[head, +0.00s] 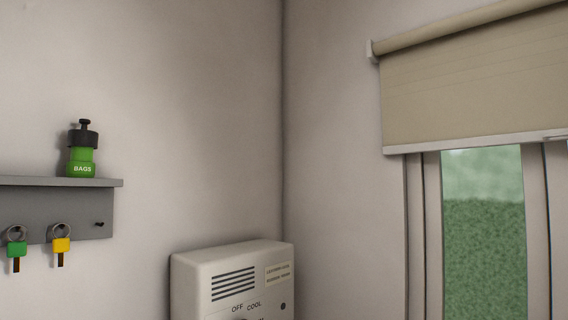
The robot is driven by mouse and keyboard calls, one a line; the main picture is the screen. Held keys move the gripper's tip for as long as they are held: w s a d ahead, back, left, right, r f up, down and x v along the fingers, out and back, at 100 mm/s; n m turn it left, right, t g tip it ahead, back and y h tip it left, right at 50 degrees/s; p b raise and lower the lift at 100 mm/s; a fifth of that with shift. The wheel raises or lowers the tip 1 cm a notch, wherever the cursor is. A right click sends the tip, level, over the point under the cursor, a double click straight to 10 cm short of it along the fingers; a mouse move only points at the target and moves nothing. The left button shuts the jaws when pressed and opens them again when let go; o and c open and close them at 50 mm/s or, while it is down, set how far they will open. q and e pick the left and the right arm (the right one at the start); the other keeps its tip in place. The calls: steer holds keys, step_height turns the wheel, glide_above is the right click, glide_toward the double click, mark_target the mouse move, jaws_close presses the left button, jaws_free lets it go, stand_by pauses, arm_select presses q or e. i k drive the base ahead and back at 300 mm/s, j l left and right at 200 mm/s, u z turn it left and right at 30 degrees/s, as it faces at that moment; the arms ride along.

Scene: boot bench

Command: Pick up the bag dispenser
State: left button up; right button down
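The bag dispenser (82,157) is a green bottle-like holder with a white "BAGS" label and a black cap with a knob on top. It stands upright on a grey wall shelf (60,182) at the left of the head view, near the shelf's right end. Nothing is holding it. Neither of my grippers is in view.
Under the shelf hang a green-tagged key (16,250) and a yellow-tagged key (61,246); a hook (99,224) to their right is empty. A white wall unit (234,270) is lower centre. A window (484,230) with a beige roller blind (470,80) is right.

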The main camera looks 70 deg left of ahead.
mark_target(80, 164)
steer(key=u, duration=3.45)
